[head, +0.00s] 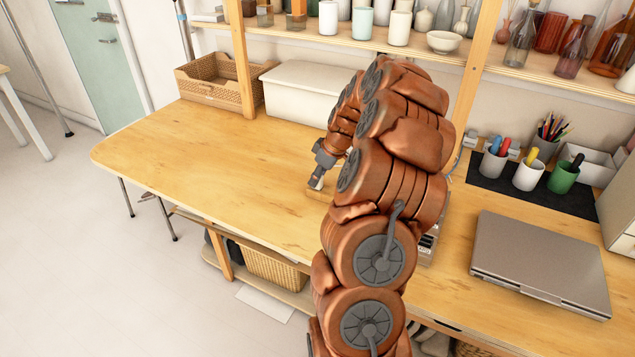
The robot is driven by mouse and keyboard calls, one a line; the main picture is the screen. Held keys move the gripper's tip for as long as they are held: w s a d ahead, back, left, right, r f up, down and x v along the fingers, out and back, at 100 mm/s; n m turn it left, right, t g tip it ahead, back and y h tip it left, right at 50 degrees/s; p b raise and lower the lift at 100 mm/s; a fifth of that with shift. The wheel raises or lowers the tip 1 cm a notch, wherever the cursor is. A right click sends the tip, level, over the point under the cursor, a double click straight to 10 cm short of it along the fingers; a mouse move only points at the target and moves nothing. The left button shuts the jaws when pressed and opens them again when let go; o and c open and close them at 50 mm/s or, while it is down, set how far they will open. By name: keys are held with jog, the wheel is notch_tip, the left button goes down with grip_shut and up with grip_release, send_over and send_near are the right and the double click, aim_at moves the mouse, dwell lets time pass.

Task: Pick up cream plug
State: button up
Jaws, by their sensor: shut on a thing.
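My gripper (319,174) is at the end of my copper-coloured arm, pointing down over the wooden table (200,160). It is shut on a small pale thing, which looks like the cream plug (315,184), at its fingertips. Only a little of the plug shows, and I cannot tell whether it touches the surface below. My arm hides much of the table's middle and what lies behind it.
A closed grey laptop (540,262) lies at the right. Cups with pens (528,174) stand on a dark mat behind it. A wicker basket (215,82) and a white bin (300,92) stand at the back. The table's left part is clear.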

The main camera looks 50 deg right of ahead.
grip_shut()
